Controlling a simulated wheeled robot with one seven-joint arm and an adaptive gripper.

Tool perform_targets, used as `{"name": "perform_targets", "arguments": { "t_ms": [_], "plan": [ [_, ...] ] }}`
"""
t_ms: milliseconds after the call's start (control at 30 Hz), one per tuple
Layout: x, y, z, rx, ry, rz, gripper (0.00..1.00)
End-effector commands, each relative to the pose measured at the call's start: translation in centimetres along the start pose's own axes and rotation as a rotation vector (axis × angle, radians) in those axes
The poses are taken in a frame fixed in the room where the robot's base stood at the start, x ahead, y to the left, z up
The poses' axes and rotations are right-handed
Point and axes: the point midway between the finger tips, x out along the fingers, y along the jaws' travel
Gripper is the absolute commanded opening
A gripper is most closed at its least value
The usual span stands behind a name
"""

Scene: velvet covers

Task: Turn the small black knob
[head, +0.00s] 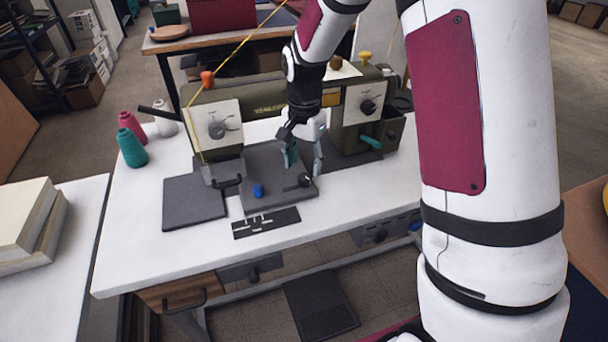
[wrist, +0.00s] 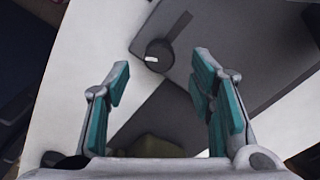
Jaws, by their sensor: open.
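A small black knob (head: 305,180) sits on the dark grey bed plate (head: 262,165) of a green sewing machine (head: 262,105), near the plate's right edge. In the wrist view the knob (wrist: 158,52) is round, with a white mark on it and a dark bar beside it running up and right. My gripper (head: 304,164) points down over the plate near the knob. In the wrist view my gripper (wrist: 162,70) is open, its teal-padded fingers apart and empty. The knob appears between and just beyond the fingertips; I cannot see any contact.
A blue knob (head: 258,190) stands on the plate left of the black knob. A larger black knob (head: 368,106) and a grey dial (head: 217,129) are on white machine panels. A teal lever (head: 370,141) is at right. Thread cones (head: 132,148) stand at left. The table front (head: 180,255) is clear.

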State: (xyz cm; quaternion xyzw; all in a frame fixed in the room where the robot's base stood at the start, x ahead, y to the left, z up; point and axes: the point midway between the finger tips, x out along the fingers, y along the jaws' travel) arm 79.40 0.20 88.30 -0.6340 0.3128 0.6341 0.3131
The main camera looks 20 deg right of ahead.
Motion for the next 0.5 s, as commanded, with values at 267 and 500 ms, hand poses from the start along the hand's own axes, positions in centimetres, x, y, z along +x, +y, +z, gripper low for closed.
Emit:
{"name": "perform_targets", "arguments": {
  "t_ms": [267,500],
  "plan": [
    [3.8,0.1,0.0,0.001,0.000,0.002,0.50],
    [4.6,0.1,0.0,0.000,0.000,0.001,0.50]
  ]
}}
